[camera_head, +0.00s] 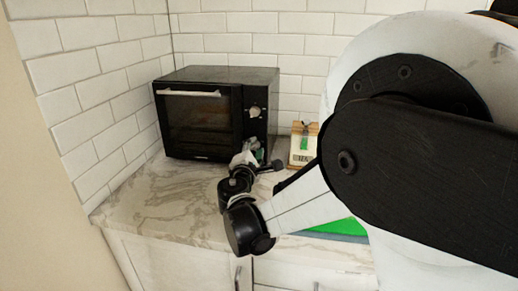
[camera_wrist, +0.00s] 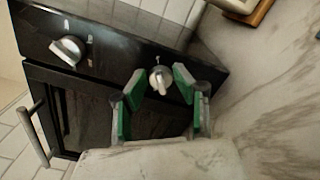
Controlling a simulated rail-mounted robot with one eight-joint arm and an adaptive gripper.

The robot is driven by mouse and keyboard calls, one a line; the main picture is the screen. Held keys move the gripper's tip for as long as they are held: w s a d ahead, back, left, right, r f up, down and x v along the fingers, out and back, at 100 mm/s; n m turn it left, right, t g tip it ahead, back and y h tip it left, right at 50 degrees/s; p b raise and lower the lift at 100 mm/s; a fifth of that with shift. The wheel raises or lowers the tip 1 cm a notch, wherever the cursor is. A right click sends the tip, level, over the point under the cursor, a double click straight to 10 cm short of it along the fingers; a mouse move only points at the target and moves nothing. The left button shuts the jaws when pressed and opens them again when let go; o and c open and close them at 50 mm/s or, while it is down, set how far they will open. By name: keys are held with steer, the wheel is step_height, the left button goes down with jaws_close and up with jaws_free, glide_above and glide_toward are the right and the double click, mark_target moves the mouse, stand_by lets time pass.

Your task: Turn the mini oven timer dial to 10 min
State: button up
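The mini oven (camera_head: 200,114) is black and stands in the counter's corner, its door shut. It also fills the upper left of the wrist view (camera_wrist: 92,100). Its upper dial (camera_head: 255,111) is clear of the gripper and shows at left in the wrist view (camera_wrist: 66,50). The lower dial (camera_wrist: 160,78) is silver, with a raised grip bar. My gripper (camera_wrist: 158,74) is open, its two green-padded fingers on either side of the lower dial with gaps visible. In the head view my gripper (camera_head: 252,154) hides that dial. The dial markings are too small to read.
The oven door handle (camera_wrist: 35,130) lies left in the wrist view. A small stand with a green item (camera_head: 303,144) is right of the oven, near a green board (camera_head: 340,227). The marble counter (camera_head: 160,205) is clear in front. Tiled walls close the corner.

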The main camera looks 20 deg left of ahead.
steer(key=shift+o, duration=1.3)
steer(key=s+d, duration=0.1)
steer(key=s, duration=1.1)
steer(key=shift+d, duration=0.1)
